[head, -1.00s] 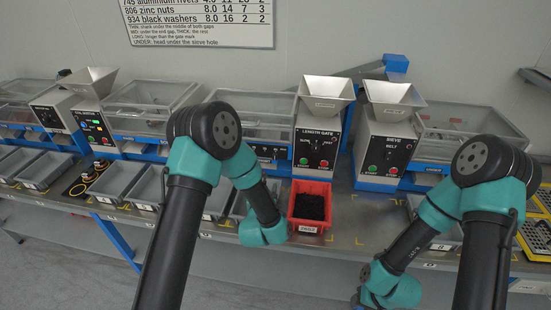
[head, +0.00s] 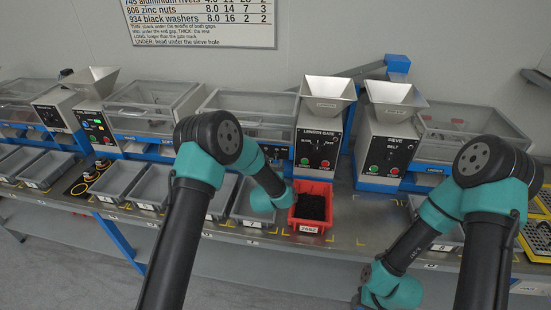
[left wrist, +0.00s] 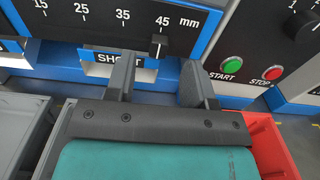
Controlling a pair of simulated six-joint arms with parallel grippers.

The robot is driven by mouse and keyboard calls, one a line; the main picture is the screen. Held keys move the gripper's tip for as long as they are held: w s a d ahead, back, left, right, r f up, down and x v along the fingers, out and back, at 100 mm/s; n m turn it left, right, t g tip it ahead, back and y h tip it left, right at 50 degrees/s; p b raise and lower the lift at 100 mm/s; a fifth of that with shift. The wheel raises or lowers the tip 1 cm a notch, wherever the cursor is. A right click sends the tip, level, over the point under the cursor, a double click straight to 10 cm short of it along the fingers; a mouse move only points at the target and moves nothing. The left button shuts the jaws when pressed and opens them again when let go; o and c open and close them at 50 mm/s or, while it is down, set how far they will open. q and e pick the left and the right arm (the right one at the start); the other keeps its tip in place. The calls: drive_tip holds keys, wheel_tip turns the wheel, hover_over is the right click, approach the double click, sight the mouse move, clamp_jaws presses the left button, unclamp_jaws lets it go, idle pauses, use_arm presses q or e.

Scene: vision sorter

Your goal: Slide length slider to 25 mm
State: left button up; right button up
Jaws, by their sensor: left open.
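The length slider's scale (left wrist: 90,17) runs along the top of the left wrist view, marked 15, 25, 35 and 45 mm. The dark slider knob (left wrist: 158,42) stands at about the 45 mark. My left gripper (left wrist: 158,78) is open, with one finger on each side below the knob. The knob lies ahead of the gap between the fingers; I see no contact. In the head view the length gate machine (head: 318,140) stands at the centre, and my left wrist hides the fingers. My right gripper is not visible.
A red bin (head: 308,226) of black parts stands below the length gate; its rim (left wrist: 270,140) is close under my left gripper. Green START (left wrist: 232,64) and red STOP (left wrist: 273,73) buttons are right of the scale. A SHORT label (left wrist: 107,57) is below it.

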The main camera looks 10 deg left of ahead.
sight(276, 156)
use_arm(q)
drive_tip(key=shift+w, duration=2.25)
drive_tip(key=shift+c, duration=0.5)
clamp_jaws()
